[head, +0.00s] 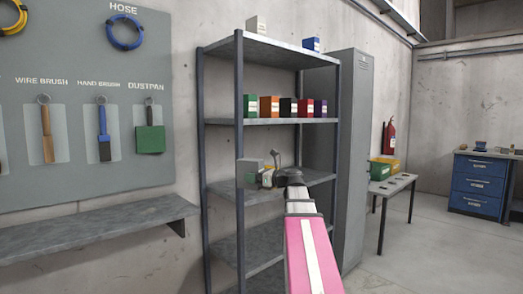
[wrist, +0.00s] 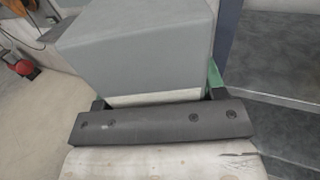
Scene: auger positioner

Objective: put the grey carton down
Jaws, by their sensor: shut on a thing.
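The grey carton (head: 248,172) is held by my gripper (head: 266,177) in front of the metal shelf rack, at about the height of its middle shelf. In the wrist view the grey carton (wrist: 140,45) fills the upper middle, with a pale strip along its near lower edge. My gripper (wrist: 158,100) is shut on it, with a green-tinted finger showing at the carton's right side. The carton's underside and far side are hidden.
The rack's middle shelf (head: 315,177) looks bare beside my arm. Several small coloured cartons (head: 269,106) stand on the shelf above. A dark upright post (head: 240,130) is close to the held carton. A grey locker (head: 350,140) stands right of the rack.

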